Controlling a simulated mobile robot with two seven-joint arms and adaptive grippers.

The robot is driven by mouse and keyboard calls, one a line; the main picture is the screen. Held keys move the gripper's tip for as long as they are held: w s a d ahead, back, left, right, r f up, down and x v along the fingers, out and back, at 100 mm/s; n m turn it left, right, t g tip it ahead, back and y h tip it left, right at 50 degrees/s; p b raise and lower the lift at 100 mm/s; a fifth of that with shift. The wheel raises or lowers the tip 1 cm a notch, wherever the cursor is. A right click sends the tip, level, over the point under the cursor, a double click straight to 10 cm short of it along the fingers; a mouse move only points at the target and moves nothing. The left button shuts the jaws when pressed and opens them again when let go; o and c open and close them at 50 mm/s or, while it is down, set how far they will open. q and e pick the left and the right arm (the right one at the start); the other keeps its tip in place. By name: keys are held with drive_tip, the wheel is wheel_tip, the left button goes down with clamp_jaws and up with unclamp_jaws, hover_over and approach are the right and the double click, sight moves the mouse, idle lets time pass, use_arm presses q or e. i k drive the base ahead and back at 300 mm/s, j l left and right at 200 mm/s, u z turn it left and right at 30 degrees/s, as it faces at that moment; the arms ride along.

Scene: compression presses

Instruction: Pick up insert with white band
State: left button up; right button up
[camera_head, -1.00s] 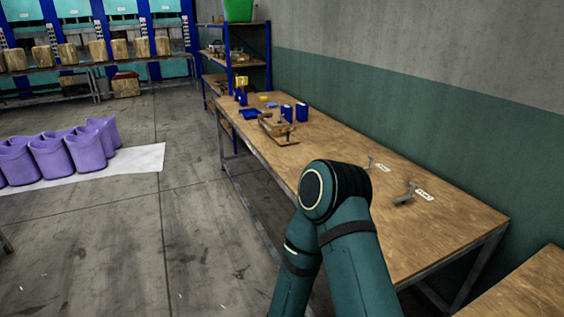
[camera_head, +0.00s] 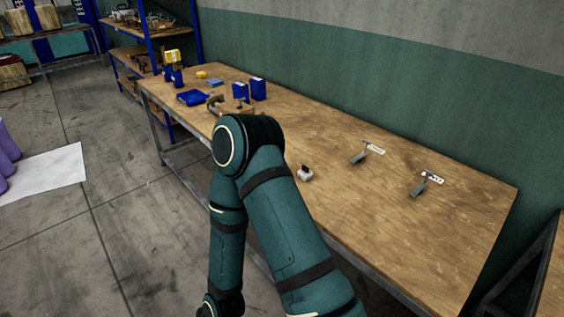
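Two grey metal pieces lie on the wooden table, one in the middle (camera_head: 360,156) and one nearer the right end (camera_head: 418,189). Each has a small white label with dark print beside it, the middle label (camera_head: 376,149) and the right label (camera_head: 434,178). A small grey and whitish object (camera_head: 305,174) lies to their left, close to my teal arm. I cannot tell which of these is the insert with the white band. My arm's elbow stands in front of the table and hides part of it. Neither gripper is in view.
The wooden table (camera_head: 465,225) runs along the green and grey wall. Blue boxes (camera_head: 258,89), a blue tray (camera_head: 192,98) and a clamp-like tool (camera_head: 215,103) are at its far end. A blue-framed shelf (camera_head: 150,45) stands beyond. The table's right part is mostly clear.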

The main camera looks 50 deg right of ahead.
sight(304, 174)
drive_tip(key=i, duration=1.5)
drive_tip(key=i+j+z, duration=0.1)
drive_tip(key=i+z, duration=0.25)
drive_tip(key=i+j+z, duration=0.2)
drive_tip(key=i+z, duration=0.35)
drive_tip(key=z, duration=1.45)
